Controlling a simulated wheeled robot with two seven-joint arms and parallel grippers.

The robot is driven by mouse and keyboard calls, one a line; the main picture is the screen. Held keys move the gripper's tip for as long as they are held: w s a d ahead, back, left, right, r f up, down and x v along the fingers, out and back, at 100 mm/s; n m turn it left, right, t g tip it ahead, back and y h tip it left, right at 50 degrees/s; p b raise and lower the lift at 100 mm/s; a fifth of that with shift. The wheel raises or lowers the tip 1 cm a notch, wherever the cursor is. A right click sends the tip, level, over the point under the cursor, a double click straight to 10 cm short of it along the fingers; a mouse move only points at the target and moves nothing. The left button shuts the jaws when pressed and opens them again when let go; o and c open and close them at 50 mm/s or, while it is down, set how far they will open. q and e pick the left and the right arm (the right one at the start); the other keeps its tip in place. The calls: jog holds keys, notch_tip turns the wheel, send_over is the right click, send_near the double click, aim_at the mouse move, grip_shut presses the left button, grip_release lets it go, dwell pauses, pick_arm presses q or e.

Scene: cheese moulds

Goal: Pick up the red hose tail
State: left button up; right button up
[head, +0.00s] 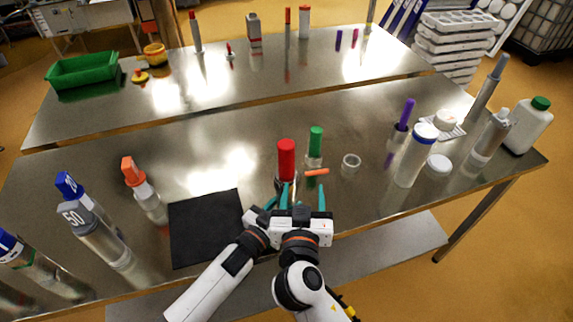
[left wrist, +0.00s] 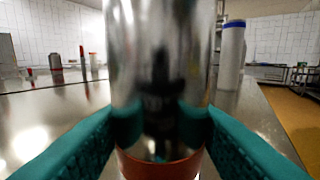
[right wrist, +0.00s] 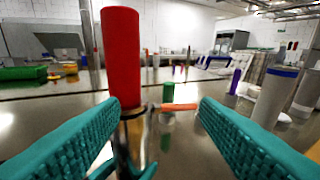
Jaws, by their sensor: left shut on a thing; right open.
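The red hose tail (head: 286,159) is upright, with a red upper part and a shiny steel lower part, near the table's front middle. Its red part is large at the left of the right wrist view (right wrist: 121,55). My left gripper (head: 278,192) is shut on its steel part. That steel body (left wrist: 160,70) fills the middle of the left wrist view between the teal fingers, with an orange-red band below. I cannot tell whether its foot touches the table. My right gripper (head: 308,193) is open and empty, just right of it.
Behind it stand a green-topped piece (head: 316,142), an orange stick (head: 317,172) lying flat and a clear ring (head: 351,160). A black mat (head: 205,228) lies left. A blue-rimmed cylinder (head: 415,158) and bottles stand right. Capped bottles stand left.

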aim_at(283, 168)
jog(key=s+a+r+t+y, duration=0.1)
jog(key=s+a+r, duration=0.1)
jog(key=a, duration=0.2)
jog(key=shift+n, duration=0.4)
jog(key=w, duration=1.1)
jog(key=shift+w+d+r, duration=0.15)
jog(key=shift+w+d, duration=0.1)
jog(key=shift+d, duration=0.05)
jog(key=c, duration=1.2)
